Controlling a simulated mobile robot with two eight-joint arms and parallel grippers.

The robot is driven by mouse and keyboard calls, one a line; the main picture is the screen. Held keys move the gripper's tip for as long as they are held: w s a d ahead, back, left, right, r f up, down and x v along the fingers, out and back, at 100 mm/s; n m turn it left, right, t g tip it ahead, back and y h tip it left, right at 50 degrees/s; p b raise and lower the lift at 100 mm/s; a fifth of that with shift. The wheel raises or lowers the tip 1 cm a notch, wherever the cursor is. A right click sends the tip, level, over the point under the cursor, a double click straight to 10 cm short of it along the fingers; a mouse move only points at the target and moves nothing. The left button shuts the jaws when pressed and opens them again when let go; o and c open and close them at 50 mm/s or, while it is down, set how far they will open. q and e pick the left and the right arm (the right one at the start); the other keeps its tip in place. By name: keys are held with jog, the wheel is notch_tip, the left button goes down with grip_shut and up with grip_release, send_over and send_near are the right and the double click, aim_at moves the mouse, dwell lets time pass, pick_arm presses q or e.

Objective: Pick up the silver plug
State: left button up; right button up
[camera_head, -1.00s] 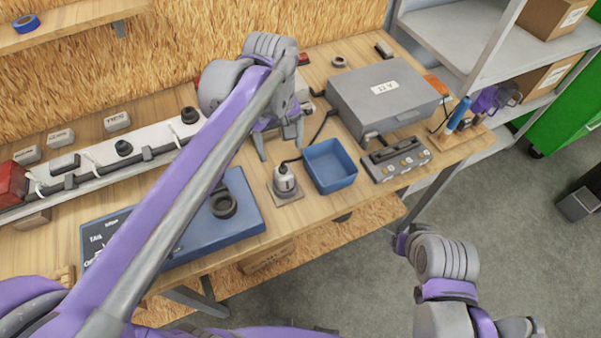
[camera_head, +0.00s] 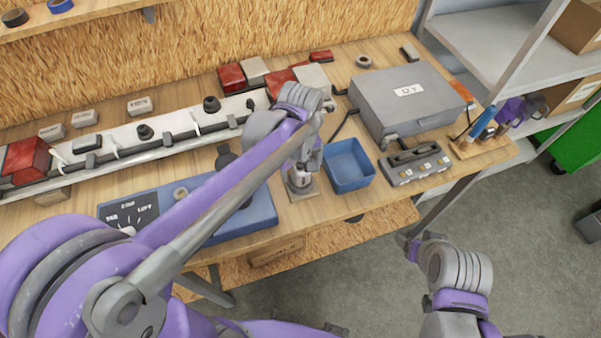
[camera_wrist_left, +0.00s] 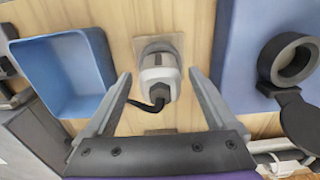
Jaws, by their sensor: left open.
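The silver plug (camera_wrist_left: 158,62) stands on a small square base plate (camera_wrist_left: 172,42) on the workbench, with a black cable at its near side in the left wrist view. In the head view the plug (camera_head: 299,184) is partly hidden by my left gripper (camera_head: 303,168), which is just over it. In the left wrist view my left gripper (camera_wrist_left: 160,80) is open, with one finger on each side of the plug. I see a gap on both sides, so the fingers do not appear to touch it. My right gripper is not in view; only part of my right arm shows.
A blue bin (camera_head: 350,182) stands close to the right of the plug. A blue panel box (camera_head: 245,222) with a black ring lies to the left. A grey case (camera_head: 370,97) and a socket strip (camera_head: 414,165) are further right. The bench's front edge is near.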

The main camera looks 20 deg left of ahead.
pick_arm(q)
jog(key=c, duration=0.9)
jog(key=shift+c, duration=0.2)
